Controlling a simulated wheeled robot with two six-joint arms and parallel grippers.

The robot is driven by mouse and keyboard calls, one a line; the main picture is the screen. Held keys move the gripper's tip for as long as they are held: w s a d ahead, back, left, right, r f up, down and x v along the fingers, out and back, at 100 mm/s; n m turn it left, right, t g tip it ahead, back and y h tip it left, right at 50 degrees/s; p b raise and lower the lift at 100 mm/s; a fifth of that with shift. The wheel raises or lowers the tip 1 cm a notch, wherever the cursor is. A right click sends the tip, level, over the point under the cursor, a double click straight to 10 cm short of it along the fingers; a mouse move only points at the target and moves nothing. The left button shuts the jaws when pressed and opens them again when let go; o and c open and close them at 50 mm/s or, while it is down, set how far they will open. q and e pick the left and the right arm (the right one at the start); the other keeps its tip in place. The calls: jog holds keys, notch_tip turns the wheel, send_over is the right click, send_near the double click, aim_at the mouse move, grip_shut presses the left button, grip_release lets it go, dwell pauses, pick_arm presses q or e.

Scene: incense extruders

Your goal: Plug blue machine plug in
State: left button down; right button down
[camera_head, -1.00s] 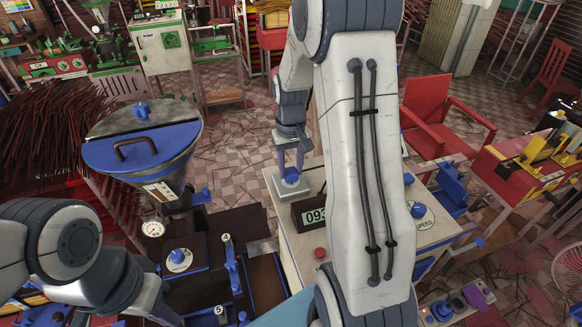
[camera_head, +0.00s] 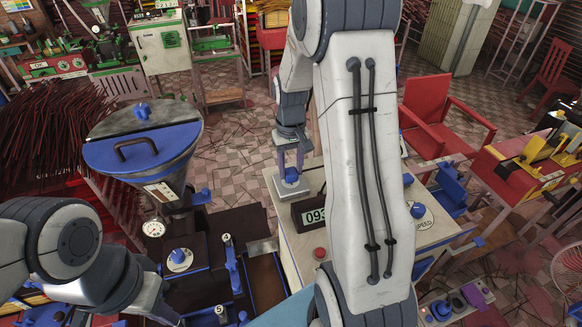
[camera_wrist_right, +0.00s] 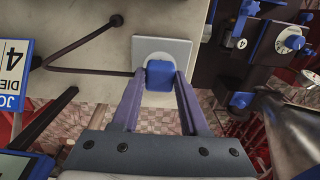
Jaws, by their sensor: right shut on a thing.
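My right gripper (camera_head: 290,161) is shut on the plug from above. In the right wrist view, the plug (camera_wrist_right: 160,75) sits between the two purple fingertips, in front of the plate (camera_wrist_right: 175,50). The plug's front is hidden, so I cannot tell how deep it sits. A dark thin cord or rod (camera_wrist_right: 88,70) runs to the plate's edge. My left arm is at the lower left; its fingertips are not clear.
The cream machine has a display (camera_head: 314,212) and a red button (camera_head: 320,253). A blue-lidded hopper (camera_head: 142,150) stands left, above dark machinery with blue knobs (camera_head: 180,256). A red chair (camera_head: 430,120) stands behind. Open tiled floor (camera_head: 235,150) lies behind the hopper.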

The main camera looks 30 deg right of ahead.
aim_at(291, 172)
jog(key=shift+f+b, duration=0.4)
jog(key=shift+f, duration=0.15)
dwell(0.4)
jog(key=shift+c, duration=1.7)
grip_release()
jog(key=shift+r, duration=0.35)
notch_tip(291, 172, up, 10)
jog(key=b, duration=0.2)
jog(key=shift+f, duration=0.15)
